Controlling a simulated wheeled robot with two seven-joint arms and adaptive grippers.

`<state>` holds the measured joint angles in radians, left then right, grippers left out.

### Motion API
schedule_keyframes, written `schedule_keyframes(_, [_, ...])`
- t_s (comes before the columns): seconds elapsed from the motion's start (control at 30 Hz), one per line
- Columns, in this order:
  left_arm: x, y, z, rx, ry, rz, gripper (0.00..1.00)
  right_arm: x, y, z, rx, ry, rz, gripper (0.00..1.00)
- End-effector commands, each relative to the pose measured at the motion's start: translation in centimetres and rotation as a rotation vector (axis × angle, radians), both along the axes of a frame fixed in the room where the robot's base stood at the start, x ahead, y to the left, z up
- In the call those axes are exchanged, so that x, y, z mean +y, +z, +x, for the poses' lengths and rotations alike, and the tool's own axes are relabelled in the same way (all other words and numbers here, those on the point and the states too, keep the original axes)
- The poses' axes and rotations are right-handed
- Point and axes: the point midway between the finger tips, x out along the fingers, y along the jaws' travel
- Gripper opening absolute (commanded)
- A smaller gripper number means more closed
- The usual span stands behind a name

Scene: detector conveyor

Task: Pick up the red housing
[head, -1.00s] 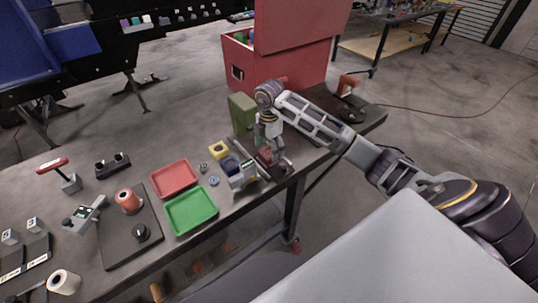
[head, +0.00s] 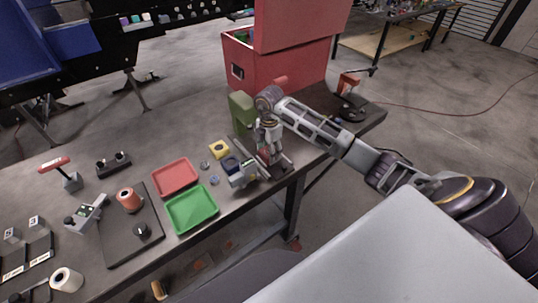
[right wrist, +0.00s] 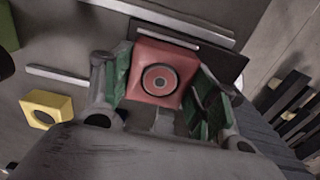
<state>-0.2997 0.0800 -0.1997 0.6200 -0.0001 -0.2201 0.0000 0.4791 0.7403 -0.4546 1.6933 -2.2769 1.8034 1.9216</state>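The red housing (right wrist: 160,78) is a small red block with a dark round socket in its face. In the right wrist view it sits between the two fingers of my right gripper (right wrist: 165,95). The green pad on the left is very close to it or touching; a narrow gap seems to show on the right. In the head view my right gripper (head: 267,158) points down over the table's front right part, and the housing there is mostly hidden by the fingers. The fingers look open around it. My left gripper is not in view.
A yellow block (head: 219,149) and a grey-blue device (head: 240,172) stand just left of the gripper. A green block (head: 241,108) and a large red box (head: 275,65) are behind it. Red (head: 175,163) and green (head: 168,212) trays lie further left. The table's front edge is close.

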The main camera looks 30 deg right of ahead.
Motion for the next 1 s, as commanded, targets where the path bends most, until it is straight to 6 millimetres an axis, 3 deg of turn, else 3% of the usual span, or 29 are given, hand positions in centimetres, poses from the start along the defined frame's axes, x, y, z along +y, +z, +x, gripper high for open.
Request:
schedule_keyframes(0.03, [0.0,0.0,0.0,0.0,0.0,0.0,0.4,0.0,0.0,0.0,0.0,0.0,0.0,0.47])
schedule_keyframes(0.23, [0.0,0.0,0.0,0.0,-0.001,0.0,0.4,0.0,0.0,0.0,0.0,0.0,0.0,0.22])
schedule_keyframes(0.67, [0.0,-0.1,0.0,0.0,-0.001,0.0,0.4,0.0,0.6,0.1,-0.003,0.0,0.0,0.21])
schedule_keyframes(1.0, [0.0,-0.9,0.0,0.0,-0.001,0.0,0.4,0.0,3.7,0.2,-0.005,0.0,-0.001,0.21])
